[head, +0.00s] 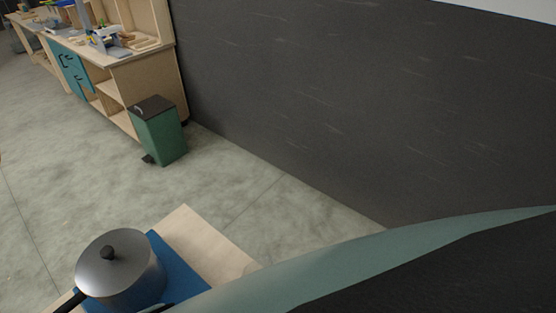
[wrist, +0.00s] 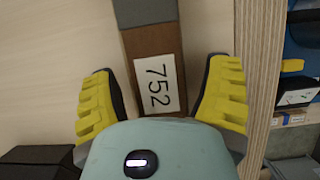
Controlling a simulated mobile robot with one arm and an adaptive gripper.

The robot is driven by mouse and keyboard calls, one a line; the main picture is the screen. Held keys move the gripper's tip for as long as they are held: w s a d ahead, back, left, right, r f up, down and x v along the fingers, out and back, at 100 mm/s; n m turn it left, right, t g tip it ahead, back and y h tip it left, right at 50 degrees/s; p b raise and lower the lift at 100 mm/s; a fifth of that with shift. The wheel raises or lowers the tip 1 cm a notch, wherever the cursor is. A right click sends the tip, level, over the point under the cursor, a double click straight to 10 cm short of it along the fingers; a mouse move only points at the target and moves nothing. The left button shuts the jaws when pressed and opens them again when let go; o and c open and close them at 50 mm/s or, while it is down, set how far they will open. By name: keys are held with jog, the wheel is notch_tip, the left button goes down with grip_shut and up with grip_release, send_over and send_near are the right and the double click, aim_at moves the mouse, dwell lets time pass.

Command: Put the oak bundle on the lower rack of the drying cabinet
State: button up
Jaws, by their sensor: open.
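In the wrist view my gripper (wrist: 164,68) is open, with one yellow-padded finger on each side of a brown wooden piece (wrist: 155,45). The piece has a white label reading 752 and a greyish band at its upper end. It lies on or against a pale wooden surface (wrist: 60,50), and a gap shows between it and each finger. I cannot tell whether this piece is the oak bundle. I cannot make out the drying cabinet or its lower rack in either view. My gripper does not show in the head view.
A pale wood edge (wrist: 245,70) runs right of my gripper, with shelved items beyond it. A black box (wrist: 38,160) is at lower left. In the head view, a pot (head: 115,275) stands on a blue mat; a green bin (head: 165,135) stands beside a workbench (head: 150,80).

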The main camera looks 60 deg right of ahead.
jog(key=shift+r, duration=0.3)
jog(key=shift+s+r, duration=0.2)
jog(key=shift+b+v, duration=1.15)
jog(key=shift+v, duration=0.75)
jog(key=p+v, duration=0.3)
jog(key=p, duration=0.1)
jog(key=p+v, duration=0.2)
jog(key=shift+w+r, duration=0.1)
jog(key=shift+r, duration=0.35)
jog(key=shift+p+v, duration=0.8)
jog(key=shift+p, duration=0.1)
jog(key=shift+f, duration=0.1)
